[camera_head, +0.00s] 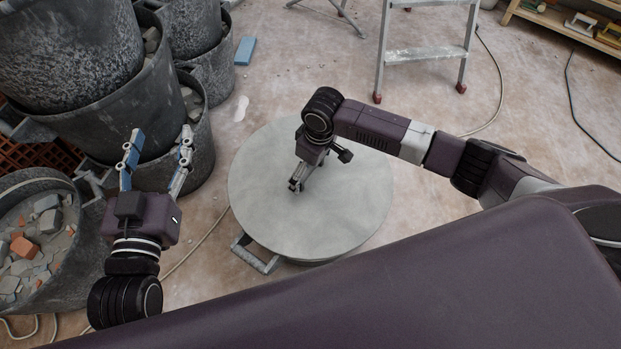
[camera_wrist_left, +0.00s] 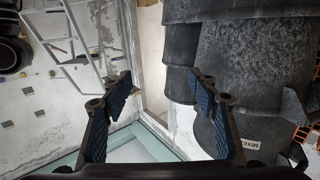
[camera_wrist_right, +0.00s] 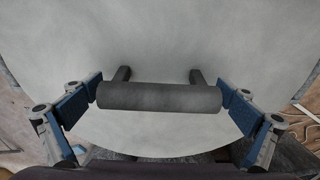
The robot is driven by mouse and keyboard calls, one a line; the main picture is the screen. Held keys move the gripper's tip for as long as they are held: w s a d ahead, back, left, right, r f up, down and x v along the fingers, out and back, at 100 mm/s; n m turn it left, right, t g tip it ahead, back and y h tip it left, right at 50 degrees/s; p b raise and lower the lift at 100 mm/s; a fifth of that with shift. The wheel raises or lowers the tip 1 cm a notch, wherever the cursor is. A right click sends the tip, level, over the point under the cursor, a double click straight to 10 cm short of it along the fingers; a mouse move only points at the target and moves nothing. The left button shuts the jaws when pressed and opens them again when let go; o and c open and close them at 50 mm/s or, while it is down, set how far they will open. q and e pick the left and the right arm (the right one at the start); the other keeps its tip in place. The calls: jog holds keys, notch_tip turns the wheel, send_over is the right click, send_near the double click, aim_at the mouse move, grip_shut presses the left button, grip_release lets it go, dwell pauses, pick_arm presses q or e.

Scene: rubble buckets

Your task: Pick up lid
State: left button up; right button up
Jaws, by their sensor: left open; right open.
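The lid (camera_head: 340,215) is a large round grey disc in the head view, lying on top of a bucket whose side handle (camera_head: 258,258) sticks out at the front left. My right gripper (camera_head: 296,186) is over the middle of the lid. In the right wrist view the lid's dark grey bar handle (camera_wrist_right: 160,97) lies crosswise between the two blue-padded fingers of my right gripper (camera_wrist_right: 160,105). The fingers are open, one near each end of the bar. My left gripper (camera_head: 157,150) is open and empty, raised beside the stacked buckets at left.
Stacked dark buckets (camera_head: 105,85) stand at the left. A bucket of rubble (camera_head: 60,245) is at the lower left. A stepladder (camera_head: 425,54) stands behind the lid. Cables cross the floor, and a blue block (camera_head: 245,51) lies on it. Floor right of the lid is fairly clear.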

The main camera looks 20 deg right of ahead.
jog(key=shift+f, duration=0.15)
jog(key=c, duration=1.5)
jog(key=shift+w, duration=0.1)
jog(key=shift+c, duration=0.2)
jog(key=shift+r, duration=0.2)
